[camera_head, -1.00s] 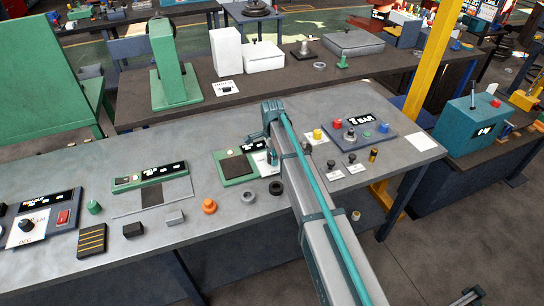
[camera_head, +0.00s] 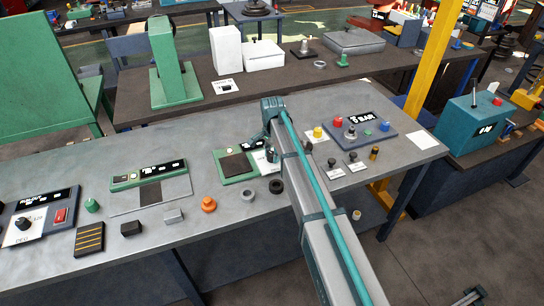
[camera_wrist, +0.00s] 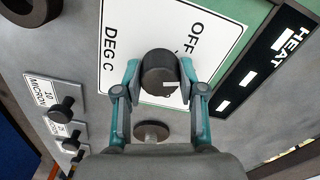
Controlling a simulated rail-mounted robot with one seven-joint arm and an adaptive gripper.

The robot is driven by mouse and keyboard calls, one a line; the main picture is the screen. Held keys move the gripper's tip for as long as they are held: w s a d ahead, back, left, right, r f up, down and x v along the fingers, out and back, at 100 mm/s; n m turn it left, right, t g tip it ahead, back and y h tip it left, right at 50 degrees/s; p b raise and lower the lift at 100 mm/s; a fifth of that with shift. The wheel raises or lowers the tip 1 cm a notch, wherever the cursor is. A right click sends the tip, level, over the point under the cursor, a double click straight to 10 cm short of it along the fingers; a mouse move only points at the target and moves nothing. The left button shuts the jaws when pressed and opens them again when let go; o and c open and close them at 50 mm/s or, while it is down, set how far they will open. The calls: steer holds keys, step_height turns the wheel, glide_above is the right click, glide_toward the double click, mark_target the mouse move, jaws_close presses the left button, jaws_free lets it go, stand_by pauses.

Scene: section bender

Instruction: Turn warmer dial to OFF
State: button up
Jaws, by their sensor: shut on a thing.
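The warmer dial (camera_wrist: 160,72) is a dark round knob with a small white mark, on a white plate (camera_wrist: 118,25) printed OFF and DEG C. My gripper (camera_wrist: 160,78) is shut on the knob, with one teal finger against each side, in the wrist view. The OFF print lies just above and to the right of the knob; part of the scale is hidden behind the knob and fingers. In the head view my gripper (camera_head: 270,150) is over the right end of the green warmer unit (camera_head: 237,166), and my arm hides the dial there.
A black display (camera_wrist: 277,72) reading HEAT lies beside the plate. Black knobs with labels, such as 10 MICRON (camera_wrist: 62,108), stand near on the left in the wrist view.

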mark_target(272, 154)
steer(key=n+b, duration=0.1)
steer(key=n, duration=0.3)
steer(key=shift+n, duration=0.3)
steer(key=shift+n+b, duration=0.55)
steer(key=shift+n, duration=1.05)
steer(key=o, duration=1.1)
steer(key=shift+o, duration=0.2)
steer(key=shift+r, duration=0.1)
step_height(272, 154, up, 12)
